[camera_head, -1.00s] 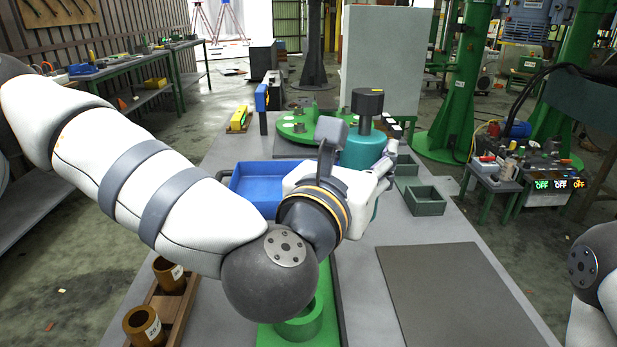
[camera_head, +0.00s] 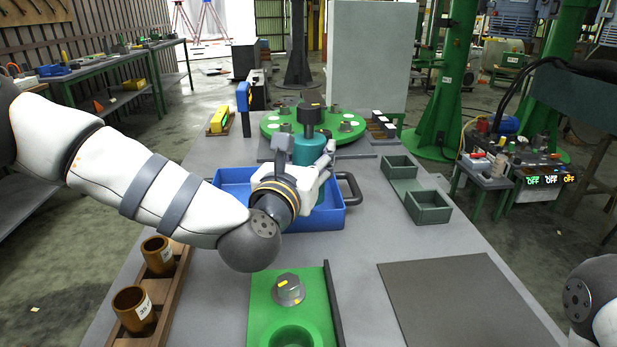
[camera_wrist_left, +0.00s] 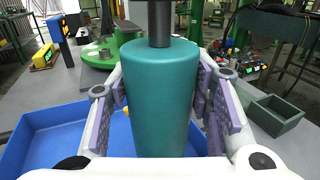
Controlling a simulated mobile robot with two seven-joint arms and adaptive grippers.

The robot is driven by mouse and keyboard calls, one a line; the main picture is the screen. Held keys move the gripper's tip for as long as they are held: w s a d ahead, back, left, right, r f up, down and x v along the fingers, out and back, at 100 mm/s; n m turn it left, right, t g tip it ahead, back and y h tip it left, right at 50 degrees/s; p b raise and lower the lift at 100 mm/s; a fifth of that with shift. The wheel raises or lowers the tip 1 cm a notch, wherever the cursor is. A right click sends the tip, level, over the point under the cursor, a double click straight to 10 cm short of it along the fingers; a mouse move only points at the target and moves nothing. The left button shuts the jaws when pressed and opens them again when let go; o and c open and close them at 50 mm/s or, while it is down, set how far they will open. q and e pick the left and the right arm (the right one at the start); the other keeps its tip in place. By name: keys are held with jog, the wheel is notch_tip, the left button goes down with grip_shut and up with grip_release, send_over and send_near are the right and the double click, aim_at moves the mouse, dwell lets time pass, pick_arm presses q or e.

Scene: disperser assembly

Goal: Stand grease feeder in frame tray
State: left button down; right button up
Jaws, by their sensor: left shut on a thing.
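The grease feeder, a teal cylinder (camera_head: 307,150) with a dark stem and cap, is upright in my left gripper (camera_head: 318,168). The left wrist view shows the teal body (camera_wrist_left: 160,95) between two purple-padded fingers (camera_wrist_left: 162,105), shut on its sides. In the head view it appears over the far part of a blue tray (camera_head: 325,222) with dark handles; the tray also shows in the left wrist view (camera_wrist_left: 60,112). The feeder's lower end is hidden, so I cannot tell whether it touches the tray. My right gripper is out of view.
A green plate (camera_head: 262,312) with a grey knob (camera_head: 288,290) lies in front. Brown cups (camera_head: 157,256) stand in a wooden rack at left. Green bins (camera_head: 428,206) are at right, a green round table (camera_head: 348,132) behind. A grey mat (camera_head: 455,300) lies clear at front right.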

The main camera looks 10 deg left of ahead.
pick_arm(q)
jog(key=shift+w+a+f, duration=0.2)
jog(key=shift+w+f, duration=0.45)
jog(key=shift+w, duration=0.05)
notch_tip(320, 180, down, 4)
jog(key=shift+w+r+b, duration=0.15)
jog(key=shift+r+b, duration=0.1)
jog(key=shift+b, duration=0.05)
jog(key=shift+r, duration=0.15)
jog(key=c, duration=1.2)
grip_release()
jog(key=shift+f, duration=0.35)
jog(key=shift+c, duration=0.2)
jog(key=o, duration=0.4)
